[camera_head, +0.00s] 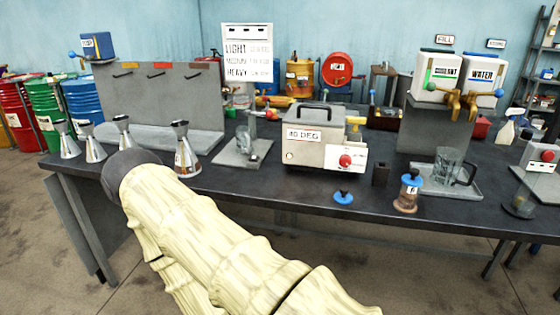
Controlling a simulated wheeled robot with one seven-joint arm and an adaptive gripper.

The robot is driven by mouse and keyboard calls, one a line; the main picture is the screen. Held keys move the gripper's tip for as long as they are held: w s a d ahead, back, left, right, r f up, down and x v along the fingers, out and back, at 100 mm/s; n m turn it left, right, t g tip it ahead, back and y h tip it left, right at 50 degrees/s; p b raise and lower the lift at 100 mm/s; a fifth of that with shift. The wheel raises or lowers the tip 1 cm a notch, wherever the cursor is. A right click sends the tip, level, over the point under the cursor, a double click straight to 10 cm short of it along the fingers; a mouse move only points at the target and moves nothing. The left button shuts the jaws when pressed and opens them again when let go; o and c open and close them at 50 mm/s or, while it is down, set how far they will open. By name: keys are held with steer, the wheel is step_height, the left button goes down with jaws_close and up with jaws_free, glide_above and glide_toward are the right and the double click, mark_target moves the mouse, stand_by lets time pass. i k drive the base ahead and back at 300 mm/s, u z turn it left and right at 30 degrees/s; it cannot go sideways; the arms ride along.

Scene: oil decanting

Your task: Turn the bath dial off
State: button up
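The bath (305,150) is a pale metal box with a dark top handle and a "40 DEG" label. It stands on the dark bench, right of centre. Its dial (345,161) is a red knob on the right part of the front face. The dial's exact setting is too small to read. My cream arm rises from the bottom of the view and ends in a dark rounded joint over the bench's front left, well left of the bath. My gripper does not show, so I cannot see its fingers.
A glass beaker (245,138) is on a stand left of the bath. Another red-knobbed device (540,157) sits far right.

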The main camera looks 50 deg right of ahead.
mark_target(345, 160)
steer(key=u, duration=0.2)
steer(key=k, duration=1.05)
steer(key=z, duration=1.85)
steer(key=i, duration=0.2)
steer(key=u, duration=0.05)
